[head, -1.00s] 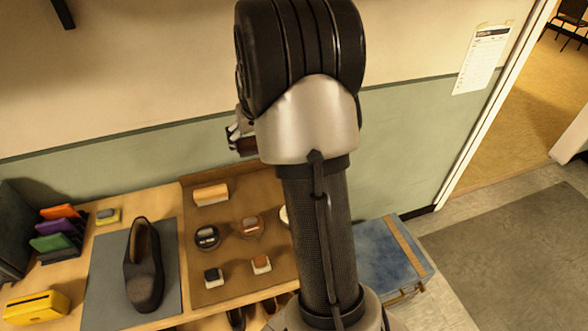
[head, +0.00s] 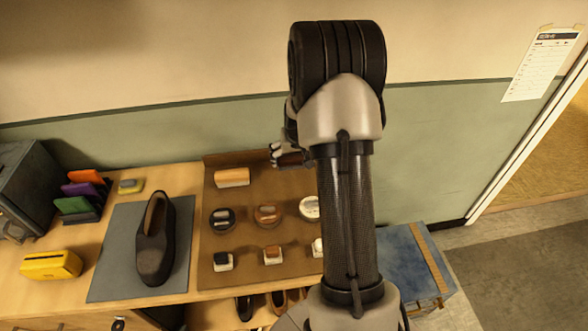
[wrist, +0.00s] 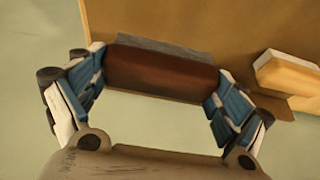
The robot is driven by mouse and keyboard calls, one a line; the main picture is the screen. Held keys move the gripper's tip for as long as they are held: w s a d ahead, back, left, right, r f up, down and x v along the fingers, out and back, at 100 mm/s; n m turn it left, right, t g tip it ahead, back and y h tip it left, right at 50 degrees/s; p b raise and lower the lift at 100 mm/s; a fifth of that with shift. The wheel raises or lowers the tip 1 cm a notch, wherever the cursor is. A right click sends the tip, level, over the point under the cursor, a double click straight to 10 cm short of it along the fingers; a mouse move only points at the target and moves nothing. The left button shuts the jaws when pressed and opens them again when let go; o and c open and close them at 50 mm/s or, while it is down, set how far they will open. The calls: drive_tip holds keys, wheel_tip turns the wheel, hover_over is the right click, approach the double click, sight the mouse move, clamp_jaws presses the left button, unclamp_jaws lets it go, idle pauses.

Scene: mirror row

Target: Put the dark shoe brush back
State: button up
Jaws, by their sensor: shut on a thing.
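My gripper (wrist: 160,78) is shut on the dark shoe brush (wrist: 160,72), with a finger at each end of it. The brush is dark reddish brown with a grey strip along one side. In the head view the brush (head: 292,159) shows in part beside my arm, over the back of the brown board (head: 245,284). A pale-topped brush (head: 232,177) lies at the board's back left; it also shows at the right of the wrist view (wrist: 290,75). The space to its right on the board is partly hidden by my gripper and arm.
Black (head: 222,218), brown (head: 267,215) and white (head: 309,208) tins stand mid-board, with small daubers (head: 272,254) in front. A dark shoe (head: 155,240) on a grey mat (head: 112,270) is to the left. The wall (head: 240,125) is close behind.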

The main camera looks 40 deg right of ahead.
sight(294, 166)
drive_tip(key=shift+f+b, duration=0.55)
drive_tip(key=shift+f, duration=1.65)
drive_tip(key=shift+f, duration=0.25)
drive_tip(key=o, duration=0.8)
drive_tip(key=shift+o, duration=0.2)
drive_tip(key=shift+r, duration=0.15)
